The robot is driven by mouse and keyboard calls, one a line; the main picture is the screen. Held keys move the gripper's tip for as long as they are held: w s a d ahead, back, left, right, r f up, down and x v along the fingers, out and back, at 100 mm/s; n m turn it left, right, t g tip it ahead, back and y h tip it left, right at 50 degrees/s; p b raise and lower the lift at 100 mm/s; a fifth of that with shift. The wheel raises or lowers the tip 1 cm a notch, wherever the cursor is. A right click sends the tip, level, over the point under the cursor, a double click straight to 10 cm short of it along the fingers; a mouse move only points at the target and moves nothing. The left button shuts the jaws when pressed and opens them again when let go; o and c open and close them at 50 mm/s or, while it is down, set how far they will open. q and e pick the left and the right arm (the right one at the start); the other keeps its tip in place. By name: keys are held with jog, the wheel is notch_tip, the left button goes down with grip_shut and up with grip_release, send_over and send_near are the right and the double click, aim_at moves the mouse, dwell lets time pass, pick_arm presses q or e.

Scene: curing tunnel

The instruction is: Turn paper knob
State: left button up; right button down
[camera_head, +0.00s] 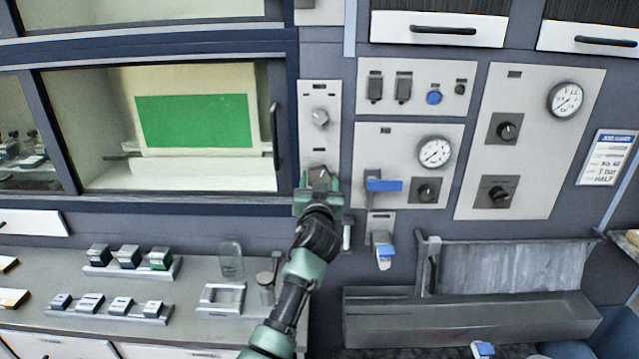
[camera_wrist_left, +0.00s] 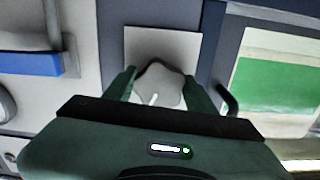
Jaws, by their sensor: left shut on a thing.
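A narrow pale panel (camera_head: 319,95) beside the glass-fronted chamber carries two grey knobs. The upper knob (camera_head: 320,117) is free. The lower knob (camera_head: 322,173) is at the end of my left arm. My left gripper (camera_head: 319,181) reaches up to it with a finger on each side. In the left wrist view the grey lobed knob (camera_wrist_left: 158,85) sits between the two green fingers, which are shut on it. A pale line marks its face. The gripper's body hides part of the knob and panel. Labels are too small to read. My right gripper is not in view.
Right of the knob are a blue lever (camera_head: 384,185), a gauge (camera_head: 434,152) and dark knobs. The chamber's dark handle (camera_head: 277,136) is close on the left. Below are a bench with small blocks and a grey trough (camera_head: 470,318).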

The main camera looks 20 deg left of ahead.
pick_arm(q)
jog(key=m, duration=0.4)
jog(key=shift+a+m, duration=0.1)
jog(key=shift+m, duration=0.2)
jog(key=m+p, duration=0.1)
jog(key=m, duration=0.4)
jog(key=shift+m, duration=0.3)
jog(key=o, duration=1.4)
jog(key=shift+r, duration=0.1)
jog(key=shift+s, duration=0.15)
jog(key=b+v, duration=0.1)
jog(key=v, duration=0.6)
jog(key=shift+s+b, duration=0.3)
jog(key=shift+b, duration=0.05)
